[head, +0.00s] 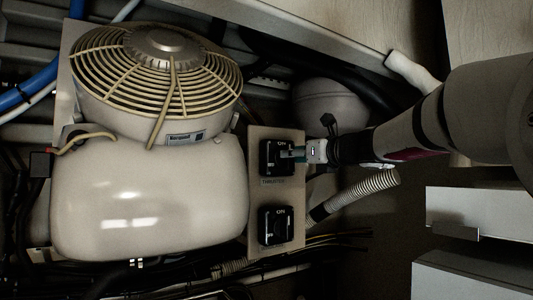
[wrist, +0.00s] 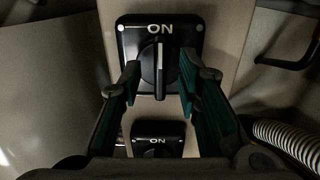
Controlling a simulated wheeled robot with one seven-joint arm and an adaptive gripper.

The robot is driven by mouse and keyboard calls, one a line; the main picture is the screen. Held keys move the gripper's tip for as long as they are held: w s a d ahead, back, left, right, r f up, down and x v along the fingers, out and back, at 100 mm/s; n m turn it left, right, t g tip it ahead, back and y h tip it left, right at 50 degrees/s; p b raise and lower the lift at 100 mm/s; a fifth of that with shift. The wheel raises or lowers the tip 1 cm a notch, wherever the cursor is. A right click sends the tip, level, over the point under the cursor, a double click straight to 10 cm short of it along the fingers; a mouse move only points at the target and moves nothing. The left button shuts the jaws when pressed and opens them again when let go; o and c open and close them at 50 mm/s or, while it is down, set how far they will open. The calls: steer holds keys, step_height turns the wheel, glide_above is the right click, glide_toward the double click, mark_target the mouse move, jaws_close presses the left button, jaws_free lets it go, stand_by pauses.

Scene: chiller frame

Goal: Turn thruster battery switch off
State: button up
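My gripper (wrist: 160,82) is open, with one teal-padded finger left and one right of the knob. Gaps show between the knob and both fingers. In the head view, my gripper (head: 287,154) reaches the switch from the right and covers part of it.
A similar switch (head: 277,226) is below on the same panel. A large beige compressor housing (head: 150,195) with a fan grille stands close on the left. A ribbed hose (head: 355,195) runs on the right below my arm. Cables lie along the bottom.

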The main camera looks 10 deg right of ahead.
steer(key=shift+x, duration=1.1)
jaws_close()
